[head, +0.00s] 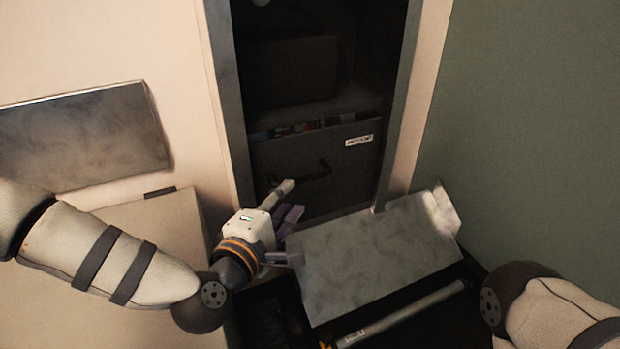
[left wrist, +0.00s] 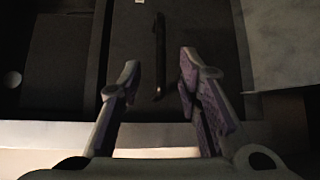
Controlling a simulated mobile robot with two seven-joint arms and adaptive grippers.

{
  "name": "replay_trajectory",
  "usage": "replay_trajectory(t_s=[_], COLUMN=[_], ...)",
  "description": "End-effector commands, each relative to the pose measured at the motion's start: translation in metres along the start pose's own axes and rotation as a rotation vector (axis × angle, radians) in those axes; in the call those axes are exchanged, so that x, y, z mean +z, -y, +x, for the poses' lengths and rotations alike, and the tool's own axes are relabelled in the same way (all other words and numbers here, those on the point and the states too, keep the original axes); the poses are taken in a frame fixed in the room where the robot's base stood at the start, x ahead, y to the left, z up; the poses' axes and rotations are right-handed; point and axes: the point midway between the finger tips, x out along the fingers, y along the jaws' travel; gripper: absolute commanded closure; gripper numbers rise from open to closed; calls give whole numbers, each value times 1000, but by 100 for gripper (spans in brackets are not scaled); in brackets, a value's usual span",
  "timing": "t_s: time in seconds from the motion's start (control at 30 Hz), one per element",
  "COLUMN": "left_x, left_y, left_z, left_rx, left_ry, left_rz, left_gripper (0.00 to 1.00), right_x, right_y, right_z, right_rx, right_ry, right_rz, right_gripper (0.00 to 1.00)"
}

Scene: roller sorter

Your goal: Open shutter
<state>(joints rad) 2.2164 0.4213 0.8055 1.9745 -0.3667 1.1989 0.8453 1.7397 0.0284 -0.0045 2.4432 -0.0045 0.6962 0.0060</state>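A dark panel (head: 285,165) with a black bar handle (head: 315,174) and a white label (head: 359,140) stands inside a tall grey-framed opening. I cannot tell whether this panel is the shutter or the front of a bin. My left gripper (head: 291,199) is in front of the panel, just below the handle in the picture. In the left wrist view, the fingers (left wrist: 158,72) are open and empty, and the handle (left wrist: 159,55) shows between and beyond them. I cannot tell that they touch it. My right gripper is out of view.
Above the panel is a dark gap with small coloured items (head: 290,130). A grey metal tray (head: 380,250) sits below the opening, right of my left gripper. A green wall (head: 530,120) stands at right. A grey plate (head: 85,135) is on the pale wall at left.

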Motion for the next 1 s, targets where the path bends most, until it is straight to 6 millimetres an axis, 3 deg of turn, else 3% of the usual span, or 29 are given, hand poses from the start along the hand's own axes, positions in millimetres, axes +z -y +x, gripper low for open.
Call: replay_trajectory(t_s=[0.2, 0.4, 0.7, 0.73, 0.87, 1.0], left_x=[1, 1, 1, 1, 1, 1], left_y=[2, 2, 1, 1, 1, 1], left_z=[57, 87, 92, 92, 92, 92], left_rx=[-1, -3, -4, -4, -4, -3], left_ry=[0, 1, 1, 1, 1, 1], left_rz=[0, 0, 0, 0, 0, 0], left_gripper=[69, 69, 69, 71, 100, 100], right_x=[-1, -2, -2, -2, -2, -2], right_y=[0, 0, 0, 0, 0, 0], right_z=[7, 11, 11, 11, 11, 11], right_rx=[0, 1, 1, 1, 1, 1], right_ry=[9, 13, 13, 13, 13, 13], right_rz=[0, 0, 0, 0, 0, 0], right_gripper=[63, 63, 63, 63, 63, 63])
